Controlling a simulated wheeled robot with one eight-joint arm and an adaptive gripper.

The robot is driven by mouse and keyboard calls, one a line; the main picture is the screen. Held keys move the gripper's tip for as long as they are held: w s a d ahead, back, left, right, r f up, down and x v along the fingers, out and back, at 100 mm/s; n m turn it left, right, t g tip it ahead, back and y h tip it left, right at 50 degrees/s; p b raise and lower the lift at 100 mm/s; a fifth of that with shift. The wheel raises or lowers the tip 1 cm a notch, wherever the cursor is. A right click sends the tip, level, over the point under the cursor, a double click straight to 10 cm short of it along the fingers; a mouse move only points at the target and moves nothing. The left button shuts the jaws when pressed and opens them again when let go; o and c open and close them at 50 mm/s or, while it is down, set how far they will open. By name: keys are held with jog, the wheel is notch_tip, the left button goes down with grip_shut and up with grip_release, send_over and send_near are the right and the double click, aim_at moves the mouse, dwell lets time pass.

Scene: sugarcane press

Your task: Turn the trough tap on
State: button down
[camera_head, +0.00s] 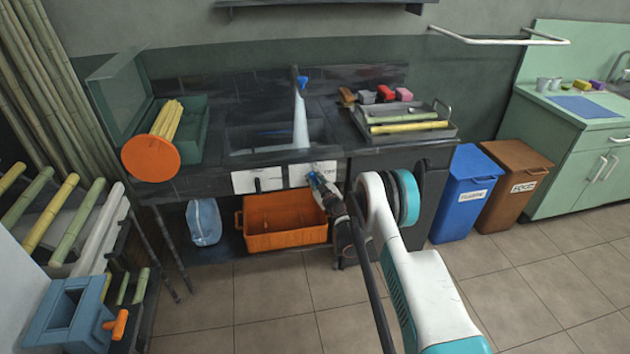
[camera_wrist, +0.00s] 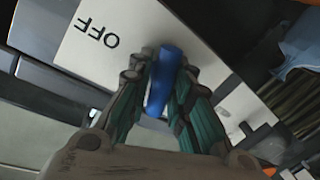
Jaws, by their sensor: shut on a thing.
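The blue tap handle (camera_wrist: 160,90) stands between the fingers of my gripper (camera_wrist: 165,68) in the wrist view. The gripper is shut on it. The handle is against a white panel (camera_wrist: 110,45) with an "OFF" label, which reads upside down. In the head view my gripper (camera_head: 316,182) is at the right end of the white panel (camera_head: 270,179), on the front of the dark trough (camera_head: 255,150). A blue-topped spout (camera_head: 302,83) stands over the trough. A pale column (camera_head: 300,122) below it looks like running water.
An orange crate (camera_head: 285,222) and a blue bag (camera_head: 204,222) are under the counter. A tray with cane pieces (camera_head: 408,119) lies on the right worktop. A blue bin (camera_head: 466,192) and a brown bin (camera_head: 513,185) stand to the right. The floor in front is clear.

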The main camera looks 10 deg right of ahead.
dwell(0.3)
jog(key=c, duration=1.4)
grip_release()
jog(key=shift+d, duration=0.1)
jog(key=shift+s, duration=0.1)
jog(key=s, duration=0.4)
jog(key=s+d, duration=0.1)
jog(key=s, duration=0.2)
jog(key=s+d+r, duration=0.1)
jog(key=s, duration=0.3)
jog(key=shift+s, duration=0.3)
